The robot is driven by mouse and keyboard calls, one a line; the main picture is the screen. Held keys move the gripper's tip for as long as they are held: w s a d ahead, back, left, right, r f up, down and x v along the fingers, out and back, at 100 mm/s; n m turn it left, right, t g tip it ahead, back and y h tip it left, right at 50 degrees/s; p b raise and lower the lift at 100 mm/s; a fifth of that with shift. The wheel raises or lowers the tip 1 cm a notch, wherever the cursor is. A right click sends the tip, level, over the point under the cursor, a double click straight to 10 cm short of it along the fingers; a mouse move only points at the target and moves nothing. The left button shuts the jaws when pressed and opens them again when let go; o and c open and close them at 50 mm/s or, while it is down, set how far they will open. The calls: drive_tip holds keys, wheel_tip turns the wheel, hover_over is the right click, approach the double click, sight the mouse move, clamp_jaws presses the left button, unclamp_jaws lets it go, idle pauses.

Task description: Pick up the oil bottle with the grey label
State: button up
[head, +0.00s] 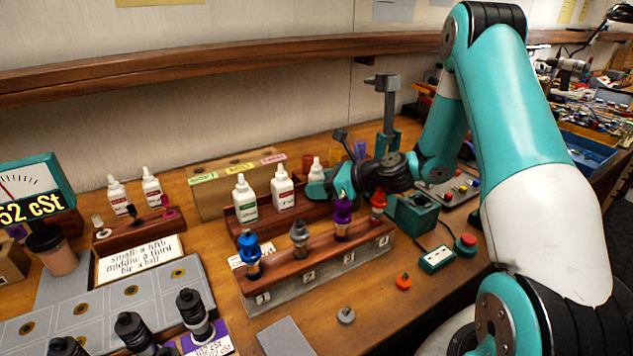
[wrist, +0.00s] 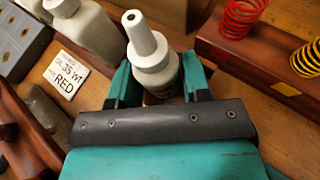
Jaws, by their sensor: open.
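My gripper (wrist: 158,82) is open, with one teal finger on each side of a white oil bottle (wrist: 150,58) that has a pale cone nozzle. In the head view my gripper (head: 322,184) is at the right end of the bottle rack, with that bottle's top (head: 316,168) showing just behind it. Its label is hidden in both views, so I cannot tell its colour. To its left in the rack stand a red-label bottle (head: 283,188) and a green-label bottle (head: 244,200). The red-label bottle also shows in the wrist view (wrist: 90,28).
Two more white bottles (head: 117,196) stand in a rack at the left. A wooden rack (head: 320,262) with colored shock absorbers is in front of the bottles. A card reading "35 WT RED" (wrist: 64,72) lies beside the bottle rack. Red and yellow springs (wrist: 240,16) stand at the right in the wrist view.

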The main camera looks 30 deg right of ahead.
drive_tip(key=c, duration=0.6)
drive_tip(key=shift+r, duration=0.1)
